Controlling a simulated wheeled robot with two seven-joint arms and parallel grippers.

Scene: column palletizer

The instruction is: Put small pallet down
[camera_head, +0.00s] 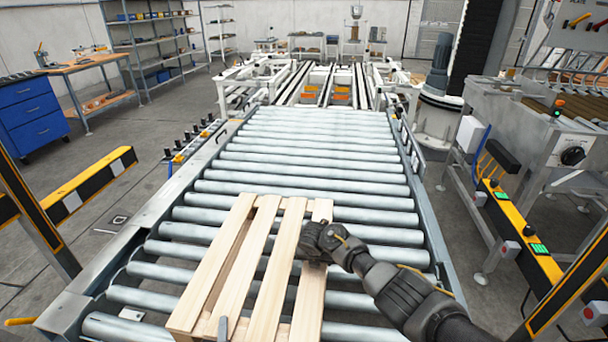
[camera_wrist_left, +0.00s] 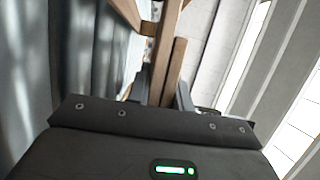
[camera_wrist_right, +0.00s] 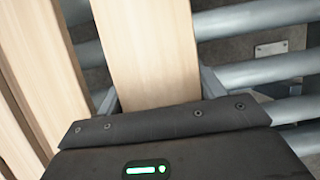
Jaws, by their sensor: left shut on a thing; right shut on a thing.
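The small pallet (camera_head: 270,250), made of pale wooden slats, is over the near part of the roller conveyor (camera_head: 310,160). I cannot tell whether it touches the rollers or is slightly above them. My right arm comes in from the right, and its dark gripper (camera_head: 318,250) is at the pallet's right slat. The right wrist view shows a slat (camera_wrist_right: 150,50) between the fingers. Of my left gripper, a grey finger (camera_head: 222,328) shows at the pallet's near end; the rest is hidden. The left wrist view shows a wooden edge (camera_wrist_left: 174,75) between its fingers.
Rollers are bare beyond the pallet. Yellow-black guards stand at the left (camera_head: 90,185) and right (camera_head: 520,235). A blue drawer cabinet (camera_head: 30,115) and shelving (camera_head: 155,45) are at the back left. A grey machine (camera_head: 540,125) stands to the right.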

